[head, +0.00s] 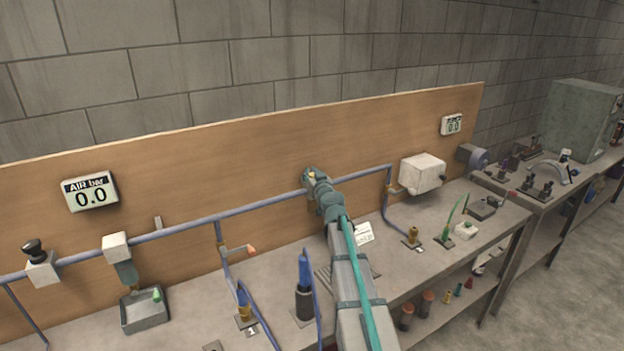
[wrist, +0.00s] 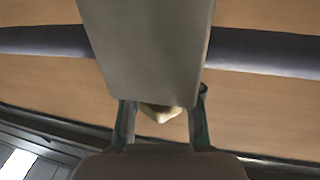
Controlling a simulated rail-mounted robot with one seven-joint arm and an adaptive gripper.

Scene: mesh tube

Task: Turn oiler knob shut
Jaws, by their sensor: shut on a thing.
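My gripper (head: 312,180) is at the blue-grey pipe on the wooden back panel, at the end of my outstretched arm. In the wrist view its two green fingers (wrist: 160,124) stand on either side of a small pale brass-coloured piece, the oiler knob (wrist: 160,113). The fingers are shut on it. The grey oiler body (wrist: 150,45) fills the upper middle of the wrist view, in front of the pipe. It hides most of the knob. In the head view my gripper and arm cover most of the oiler, and the knob's turn angle cannot be told.
The blue-grey pipe (head: 250,207) runs along the wooden panel (head: 400,130). An air gauge (head: 90,192) reads 0.0, as does a smaller gauge (head: 451,124). A white box (head: 422,173) is right of my gripper. A dark bottle with a blue top (head: 304,300) stands left of my arm.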

